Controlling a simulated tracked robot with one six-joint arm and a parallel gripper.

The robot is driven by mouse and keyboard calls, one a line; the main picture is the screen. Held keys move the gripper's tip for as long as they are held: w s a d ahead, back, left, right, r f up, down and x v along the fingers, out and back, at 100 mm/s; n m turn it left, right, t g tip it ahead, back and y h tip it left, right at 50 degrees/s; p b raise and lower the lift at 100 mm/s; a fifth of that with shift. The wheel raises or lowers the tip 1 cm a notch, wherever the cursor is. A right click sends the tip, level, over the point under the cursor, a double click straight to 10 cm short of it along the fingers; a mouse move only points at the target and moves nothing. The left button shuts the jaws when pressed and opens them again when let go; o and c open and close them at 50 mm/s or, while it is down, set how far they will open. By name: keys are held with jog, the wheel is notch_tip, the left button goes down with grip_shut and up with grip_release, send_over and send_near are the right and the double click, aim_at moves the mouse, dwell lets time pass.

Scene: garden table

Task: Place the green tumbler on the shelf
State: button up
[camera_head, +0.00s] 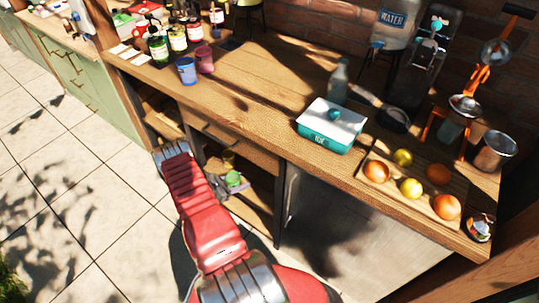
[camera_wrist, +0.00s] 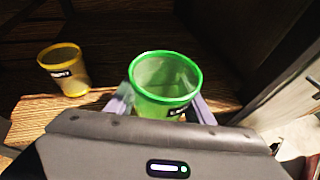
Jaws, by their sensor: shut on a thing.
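The green tumbler (camera_head: 233,179) is upright inside the open cabinet below the counter; it also shows in the wrist view (camera_wrist: 165,72). My gripper (camera_wrist: 160,104) is shut on it, with one pale finger on each side below the rim. In the head view my gripper (camera_head: 222,186) is small and partly hidden by my red arm. The wooden shelf (camera_head: 251,211) lies below the tumbler, and its board (camera_wrist: 30,112) shows in the wrist view. The tumbler's base is hidden, so I cannot tell whether it touches the shelf.
A yellow tumbler (camera_wrist: 64,70) stands on the shelf, left of the green one. A cabinet side wall (camera_wrist: 275,55) is close on the right. Above, the counter (camera_head: 260,75) holds a blue tumbler (camera_head: 186,72), a pink tumbler (camera_head: 204,60), a teal box (camera_head: 330,130) and fruit.

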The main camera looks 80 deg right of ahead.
jog(key=s+d, duration=0.3)
jog(key=d, duration=0.1)
jog(key=s+d, duration=0.7)
jog(key=d, duration=0.2)
jog(key=shift+s, duration=0.25)
jog(key=shift+s+d, duration=0.15)
jog(key=shift+d, duration=0.1)
jog(key=shift+s+d+f, duration=0.1)
jog(key=shift+s+f, duration=0.05)
jog(key=shift+f, duration=0.55)
jog(key=shift+s+d+f, duration=0.1)
jog(key=shift+f, duration=0.95)
jog(key=shift+f, duration=0.55)
jog(key=o, duration=1.2)
jog(key=shift+c, duration=0.2)
